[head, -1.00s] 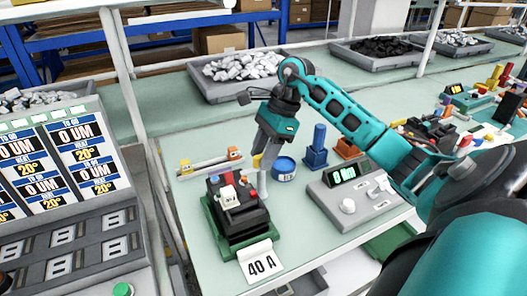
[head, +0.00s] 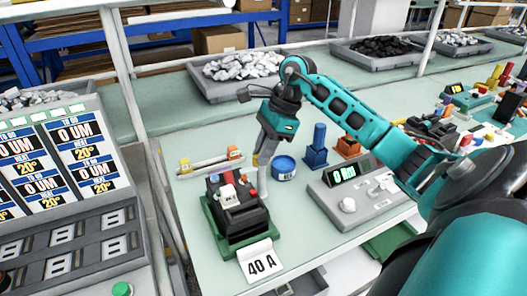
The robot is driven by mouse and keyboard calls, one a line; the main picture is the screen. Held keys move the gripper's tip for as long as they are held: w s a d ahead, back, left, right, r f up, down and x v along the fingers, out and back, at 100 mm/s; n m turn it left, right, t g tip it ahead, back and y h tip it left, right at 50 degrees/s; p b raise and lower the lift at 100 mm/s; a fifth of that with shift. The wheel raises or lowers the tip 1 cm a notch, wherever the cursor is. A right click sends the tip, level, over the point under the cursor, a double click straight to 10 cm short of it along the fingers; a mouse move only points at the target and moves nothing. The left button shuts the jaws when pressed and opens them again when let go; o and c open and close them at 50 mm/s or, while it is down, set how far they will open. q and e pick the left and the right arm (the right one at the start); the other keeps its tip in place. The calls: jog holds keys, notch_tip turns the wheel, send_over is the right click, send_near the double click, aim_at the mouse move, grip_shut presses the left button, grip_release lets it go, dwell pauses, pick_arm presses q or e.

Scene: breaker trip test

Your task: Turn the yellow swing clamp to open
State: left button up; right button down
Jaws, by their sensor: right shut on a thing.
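The black breaker (head: 240,215) sits in a green fixture (head: 218,232) on the near left of the bench, with small red, blue and pale parts on top. My right gripper (head: 262,180) points down at the fixture's back right edge. It is shut, with a small yellow part, seemingly the yellow swing clamp (head: 256,160), showing at its fingers. The fingers hide much of the clamp, so its exact angle cannot be told. My left gripper is not in view.
A blue round tin (head: 284,169) stands close right of my gripper. A bar with yellow and orange blocks (head: 210,164) lies behind the fixture. A meter box (head: 345,205) is at right, a "40 A" card (head: 260,262) in front.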

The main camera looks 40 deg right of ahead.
jog(key=m, duration=0.1)
jog(key=m+b, duration=0.1)
jog(key=m+t+b, duration=0.1)
jog(key=m, duration=0.1)
jog(key=shift+s+f+h, duration=0.2)
jog(key=shift+f+h, duration=0.15)
jog(key=shift+h, duration=0.05)
jog(key=m+t+h+b, duration=0.1)
jog(key=m+b, duration=0.1)
jog(key=m, duration=0.2)
jog(key=shift+a, duration=0.2)
jog(key=m+h, duration=0.1)
jog(key=m, duration=0.1)
jog(key=m+h+b, duration=0.1)
jog(key=m, duration=0.2)
jog(key=shift+a+r+t, duration=0.1)
jog(key=shift+a+t, duration=0.1)
jog(key=shift+t, duration=0.1)
jog(key=m+h, duration=0.1)
jog(key=m, duration=0.2)
jog(key=shift+b, duration=0.4)
jog(key=shift+a+m+h, duration=0.1)
jog(key=shift+m+h, duration=0.2)
jog(key=shift+m, duration=0.3)
jog(key=shift+s, duration=0.1)
